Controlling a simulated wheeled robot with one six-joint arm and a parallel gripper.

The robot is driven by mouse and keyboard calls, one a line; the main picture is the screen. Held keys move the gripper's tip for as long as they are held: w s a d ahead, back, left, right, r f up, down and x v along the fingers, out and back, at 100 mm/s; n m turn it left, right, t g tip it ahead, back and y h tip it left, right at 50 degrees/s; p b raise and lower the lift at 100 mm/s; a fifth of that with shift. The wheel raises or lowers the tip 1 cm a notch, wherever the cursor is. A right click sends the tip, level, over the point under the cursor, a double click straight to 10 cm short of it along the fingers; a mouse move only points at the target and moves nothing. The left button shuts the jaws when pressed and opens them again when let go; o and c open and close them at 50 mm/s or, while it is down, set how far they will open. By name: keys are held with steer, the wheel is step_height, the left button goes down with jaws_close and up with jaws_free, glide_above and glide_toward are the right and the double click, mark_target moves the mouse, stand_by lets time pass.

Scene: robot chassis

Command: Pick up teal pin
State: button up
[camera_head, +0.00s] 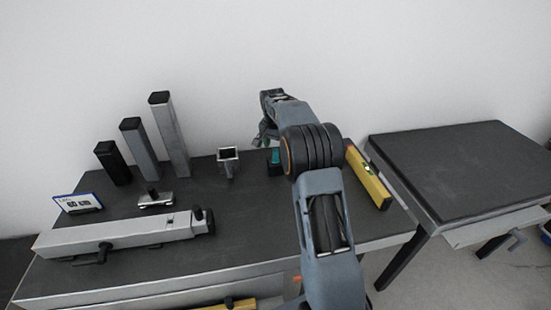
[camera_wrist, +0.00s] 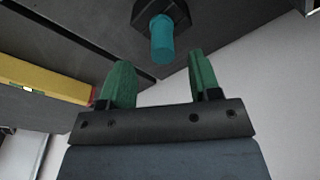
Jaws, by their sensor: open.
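The teal pin (camera_wrist: 162,40) stands out of a dark base (camera_wrist: 161,13) at the top of the wrist view. In the head view the teal pin (camera_head: 275,155) shows just left of my arm's round joint, on its dark base (camera_head: 274,169) on the table. My gripper (camera_wrist: 160,78) has two green fingers spread apart with nothing between them. The pin lies beyond the gap between the fingertips, apart from both. In the head view my gripper (camera_head: 266,131) is partly hidden by my own arm, above and left of the pin.
A yellow level (camera_head: 368,176) lies right of my arm. Three upright posts (camera_head: 168,134) stand at the back left. A long grey bar (camera_head: 120,236) lies in front. A second table (camera_head: 460,165) stands at right.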

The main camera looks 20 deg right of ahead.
mark_target(276, 149)
steer(key=shift+w+d+f, duration=0.1)
steer(key=shift+w+f, duration=0.05)
steer(key=shift+f, duration=0.8)
steer(key=shift+w+d+f, duration=0.1)
steer(key=shift+f, duration=0.9)
steer(key=shift+w+d+f, duration=0.1)
steer(key=shift+w+f, duration=0.05)
steer(key=shift+f, duration=0.8)
steer(key=shift+c, duration=0.2)
steer(key=c, duration=1)
steer(key=shift+r, duration=0.1)
